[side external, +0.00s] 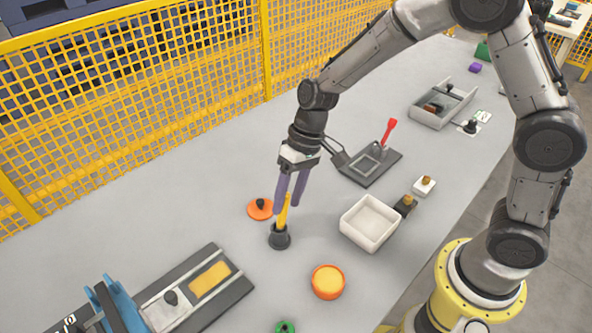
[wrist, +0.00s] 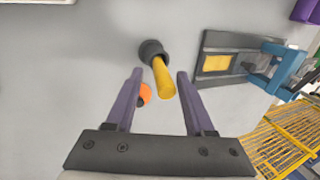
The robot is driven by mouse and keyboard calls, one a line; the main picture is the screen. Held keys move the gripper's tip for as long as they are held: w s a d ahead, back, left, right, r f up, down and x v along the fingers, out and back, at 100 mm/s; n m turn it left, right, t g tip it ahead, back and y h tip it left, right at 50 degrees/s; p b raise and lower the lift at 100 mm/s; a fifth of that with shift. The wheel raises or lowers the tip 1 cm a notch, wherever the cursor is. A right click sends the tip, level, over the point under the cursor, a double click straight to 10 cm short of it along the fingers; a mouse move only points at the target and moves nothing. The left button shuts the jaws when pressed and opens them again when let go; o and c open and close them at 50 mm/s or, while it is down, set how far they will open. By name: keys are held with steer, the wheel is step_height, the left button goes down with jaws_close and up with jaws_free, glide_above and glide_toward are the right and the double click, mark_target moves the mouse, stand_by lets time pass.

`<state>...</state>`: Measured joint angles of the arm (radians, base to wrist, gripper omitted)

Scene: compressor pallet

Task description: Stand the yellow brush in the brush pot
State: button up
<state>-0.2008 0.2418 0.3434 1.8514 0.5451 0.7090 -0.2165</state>
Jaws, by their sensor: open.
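The yellow brush (side external: 283,215) stands in the dark brush pot (side external: 280,240), its handle up and leaning slightly. In the wrist view the yellow brush (wrist: 163,80) rises from the mouth of the pot (wrist: 152,49) toward the camera. My gripper (side external: 290,203) is open above the pot, with its purple fingers around the upper part of the handle in the side view. In the wrist view my gripper (wrist: 158,73) has a finger on each side of the brush, with gaps showing on both sides. The brush's lower end is hidden inside the pot.
An orange disc with a black knob (side external: 260,208) lies just left of the pot. An orange bowl (side external: 327,282) and a white bin (side external: 369,222) stand to the right. A dark fixture board with a yellow plate (side external: 210,282) lies front left. Yellow mesh fencing (side external: 130,90) runs behind the table.

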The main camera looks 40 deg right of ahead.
steer(key=v, duration=1.2)
steer(key=s+d+r+t+h, duration=0.2)
steer(key=s+d, duration=0.3)
steer(key=s, duration=0.5)
steer(key=s+d+r+t+h, duration=0.2)
steer(key=s+d, duration=0.4)
steer(key=s, duration=0.4)
steer(key=shift+s+r+t, duration=0.4)
steer(key=shift+r+t, duration=0.1)
steer(key=shift+t, duration=0.3)
